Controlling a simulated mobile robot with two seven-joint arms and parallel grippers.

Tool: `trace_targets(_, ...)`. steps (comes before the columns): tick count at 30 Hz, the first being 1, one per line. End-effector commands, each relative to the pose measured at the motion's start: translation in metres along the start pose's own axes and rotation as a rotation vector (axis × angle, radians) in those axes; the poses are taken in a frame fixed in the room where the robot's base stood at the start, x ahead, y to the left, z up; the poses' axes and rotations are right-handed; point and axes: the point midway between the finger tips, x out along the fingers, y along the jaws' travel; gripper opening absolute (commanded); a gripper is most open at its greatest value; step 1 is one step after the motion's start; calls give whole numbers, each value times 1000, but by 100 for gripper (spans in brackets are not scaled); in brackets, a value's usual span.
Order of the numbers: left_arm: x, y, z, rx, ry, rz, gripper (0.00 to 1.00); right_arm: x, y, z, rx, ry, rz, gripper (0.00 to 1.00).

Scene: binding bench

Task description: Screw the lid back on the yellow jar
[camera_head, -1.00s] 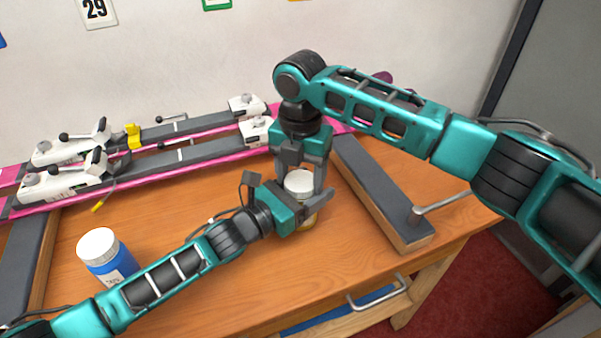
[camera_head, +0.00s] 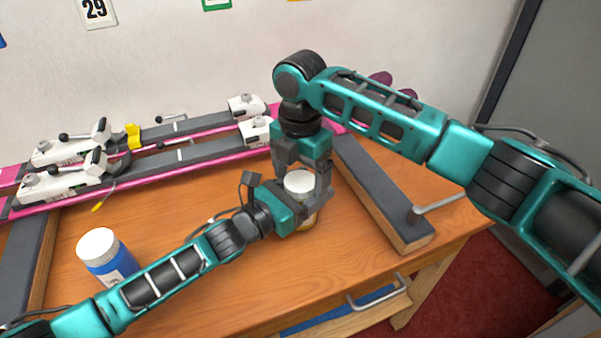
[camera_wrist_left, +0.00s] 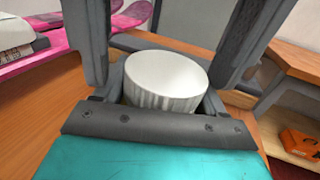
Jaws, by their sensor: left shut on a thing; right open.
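The yellow jar (camera_head: 307,224) stands upright on the bench, mostly hidden behind my left gripper. Its white lid (camera_head: 299,182) is on top of it; I cannot tell how tightly it sits. In the left wrist view the white ribbed lid (camera_wrist_left: 165,78) lies level between dark fingers. My left gripper (camera_head: 303,208) is shut around the jar's body below the lid. My right gripper (camera_head: 305,178) points down from above and is open, with its fingers on either side of the lid.
A blue jar with a white lid (camera_head: 99,245) stands at the front left, beside my left forearm. Skis in white-and-grey clamps (camera_head: 190,157) lie along the back. A dark-topped wooden bar (camera_head: 385,195) is right of the yellow jar. Bare bench lies in front.

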Motion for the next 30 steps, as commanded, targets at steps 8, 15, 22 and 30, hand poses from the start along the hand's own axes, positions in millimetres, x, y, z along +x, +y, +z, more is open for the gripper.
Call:
trace_targets(8, 0, 0, 0, 1, 1, 1, 0, -9, 0, 0, -1, -1, 1, 90)
trace_targets(15, 0, 0, 0, 1, 1, 0, 0, -40, 1, 0, -2, -1, 2, 90)
trace_targets(22, 0, 0, 0, 0, 1, 0, 0, -45, 0, 0, -1, 1, 0, 90)
trace_targets(30, 0, 0, 0, 0, 1, 0, 0, -46, 12, 8, 5, -43, 64, 78)
